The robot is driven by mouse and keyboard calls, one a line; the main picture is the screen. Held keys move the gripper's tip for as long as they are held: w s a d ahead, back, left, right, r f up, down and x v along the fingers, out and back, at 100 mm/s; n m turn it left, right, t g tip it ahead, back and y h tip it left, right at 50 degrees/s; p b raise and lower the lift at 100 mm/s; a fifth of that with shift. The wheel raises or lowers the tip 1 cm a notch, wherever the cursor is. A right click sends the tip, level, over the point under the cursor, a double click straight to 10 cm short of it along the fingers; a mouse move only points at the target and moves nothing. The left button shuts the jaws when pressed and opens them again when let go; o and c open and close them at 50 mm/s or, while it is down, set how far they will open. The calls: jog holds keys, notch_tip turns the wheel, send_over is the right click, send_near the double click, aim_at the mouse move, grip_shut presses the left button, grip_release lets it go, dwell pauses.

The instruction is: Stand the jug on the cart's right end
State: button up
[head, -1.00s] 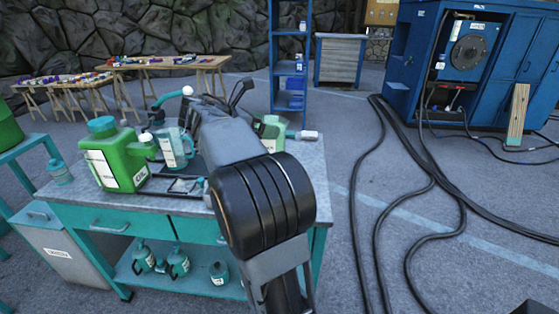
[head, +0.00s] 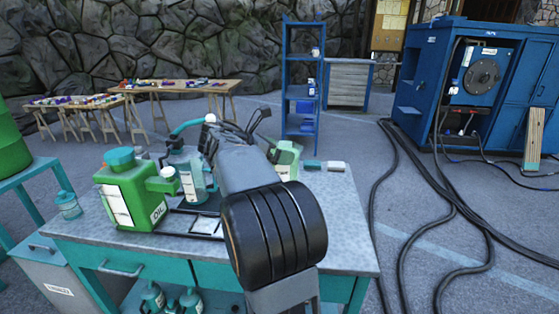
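A clear teal jug (head: 192,172) with a pale label stands upright, as far as I can tell, on the cart by a dark tray frame (head: 190,224). The teal cart (head: 335,225) has a grey top, and its right end is bare at the front. My gripper (head: 238,128) is at the far end of my arm, just right of the jug.
A green oil can (head: 135,195) stands left of the jug. A pale green container (head: 286,158) and a small white-and-green item (head: 325,166) sit at the back right. Black cables (head: 400,215) lie on the floor to the right.

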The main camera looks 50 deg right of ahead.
aim_at(299, 157)
jog(key=x, duration=0.2)
jog(key=s+x, duration=0.1)
jog(key=x, duration=0.3)
jog(key=shift+s+f+b, duration=0.2)
jog(key=shift+s+b, duration=0.15)
jog(key=s+d+f+b, duration=0.1)
jog(key=s+d+f, duration=0.1)
jog(key=f, duration=0.3)
jog(key=shift+d, duration=0.8)
jog(key=shift+s, duration=0.1)
jog(key=shift+s+d+f+b, duration=0.15)
jog(key=shift+f+b, duration=0.1)
jog(key=shift+f, duration=0.75)
jog(key=shift+d+f+b, duration=0.15)
jog(key=shift+f+b, duration=0.1)
jog(key=shift+f, duration=0.8)
jog(key=o, duration=1.6)
jog(key=shift+f, duration=0.2)
jog(key=shift+o, duration=0.4)
